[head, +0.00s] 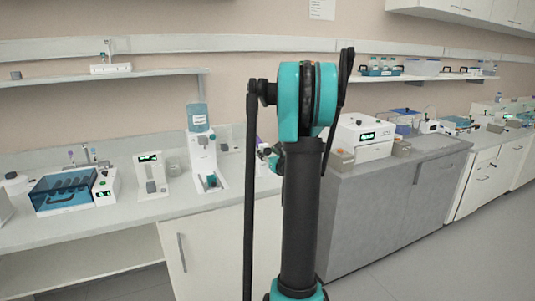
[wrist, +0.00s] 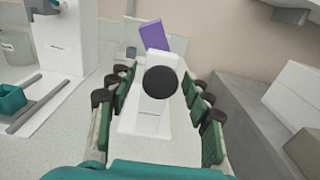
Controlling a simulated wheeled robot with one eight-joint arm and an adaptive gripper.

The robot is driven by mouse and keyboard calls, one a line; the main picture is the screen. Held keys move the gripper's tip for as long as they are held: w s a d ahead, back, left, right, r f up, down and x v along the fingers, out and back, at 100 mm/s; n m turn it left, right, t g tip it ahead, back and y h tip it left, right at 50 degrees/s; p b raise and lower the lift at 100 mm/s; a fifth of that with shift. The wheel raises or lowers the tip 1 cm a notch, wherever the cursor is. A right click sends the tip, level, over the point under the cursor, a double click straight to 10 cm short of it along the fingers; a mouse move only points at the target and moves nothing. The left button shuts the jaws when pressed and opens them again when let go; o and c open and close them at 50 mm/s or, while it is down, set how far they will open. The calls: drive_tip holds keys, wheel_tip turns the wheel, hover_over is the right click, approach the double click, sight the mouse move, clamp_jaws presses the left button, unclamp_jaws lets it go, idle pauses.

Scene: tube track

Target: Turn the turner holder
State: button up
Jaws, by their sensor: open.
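A white upright device with a round black knob (wrist: 160,82) and a purple panel (wrist: 166,37) stands on the bench in the wrist view. It looks like the turner holder, though I cannot be sure. My gripper (wrist: 158,77) is open, its green-padded fingers to the left and right of the device's black knob. No firm contact shows. In the head view my arm hides most of the device; a bit of its purple panel (head: 262,147) shows beside the arm. My gripper there is mostly hidden behind the arm.
A white dispenser (head: 203,160) with a blue bottle stands close on the left; its teal part (wrist: 10,101) shows in the wrist view. A grey cabinet (head: 355,215) bearing a white instrument (head: 362,137) is on the right. A blue-lidded box (head: 62,190) sits far left.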

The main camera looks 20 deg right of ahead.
clamp_jaws()
idle(0.3)
